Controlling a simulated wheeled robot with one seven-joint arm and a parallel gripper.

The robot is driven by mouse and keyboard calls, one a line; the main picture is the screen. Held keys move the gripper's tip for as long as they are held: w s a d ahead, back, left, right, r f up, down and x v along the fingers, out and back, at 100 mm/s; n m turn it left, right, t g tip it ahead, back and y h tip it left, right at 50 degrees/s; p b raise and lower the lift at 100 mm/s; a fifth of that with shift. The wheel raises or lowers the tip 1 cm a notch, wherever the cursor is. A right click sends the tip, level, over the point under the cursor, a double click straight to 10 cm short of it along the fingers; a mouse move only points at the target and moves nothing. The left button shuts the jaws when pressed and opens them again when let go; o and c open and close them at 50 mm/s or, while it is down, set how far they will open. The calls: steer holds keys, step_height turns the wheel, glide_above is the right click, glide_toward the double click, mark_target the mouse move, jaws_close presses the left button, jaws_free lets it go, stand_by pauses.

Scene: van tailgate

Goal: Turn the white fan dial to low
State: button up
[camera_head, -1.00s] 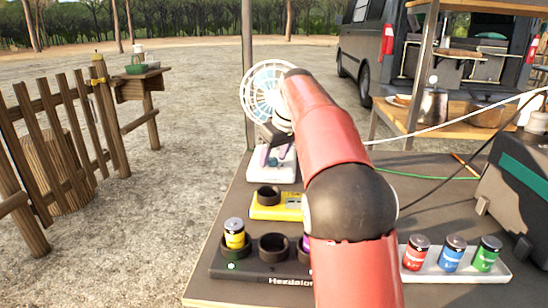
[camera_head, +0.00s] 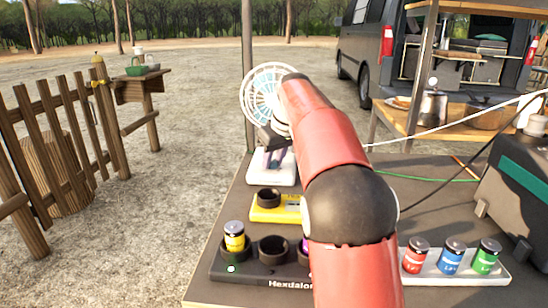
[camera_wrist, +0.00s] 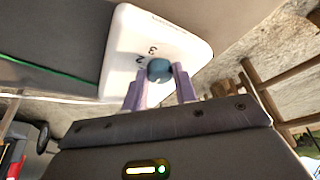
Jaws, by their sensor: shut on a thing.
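The white fan stands at the table's far left; its round grille (camera_head: 266,93) and white base (camera_head: 285,175) show in the head view, partly behind my arm. In the wrist view the base (camera_wrist: 118,60) carries a round blue-grey dial (camera_wrist: 160,68) with the marks 2 and 3 beside it. My gripper (camera_wrist: 158,78) has its purple fingers on either side of the dial, shut on it. It also shows in the head view (camera_head: 270,158), just over the base. The dial's pointer and any other marks are hidden or too small to read.
A yellow device (camera_head: 275,212) and a black battery holder (camera_head: 252,262) stand in front of the fan. A white tray (camera_head: 450,280) with several batteries lies at the right. Cables (camera_head: 430,176) cross the table towards a dark box (camera_head: 515,195).

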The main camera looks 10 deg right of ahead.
mark_target(270, 175)
steer(key=m, duration=0.1)
steer(key=m+h+p, duration=0.1)
steer(key=m, duration=0.1)
steer(key=shift+a+r+m+t+p, duration=0.15)
steer(key=shift+a+m+t+p, duration=0.15)
steer(key=shift+m+p, duration=0.1)
steer(key=shift+m+h, duration=1.1)
steer(key=shift+m, duration=1)
steer(key=o, duration=1)
steer(key=shift+c, duration=0.2)
steer(key=v, duration=0.7)
steer(key=shift+r, duration=0.3)
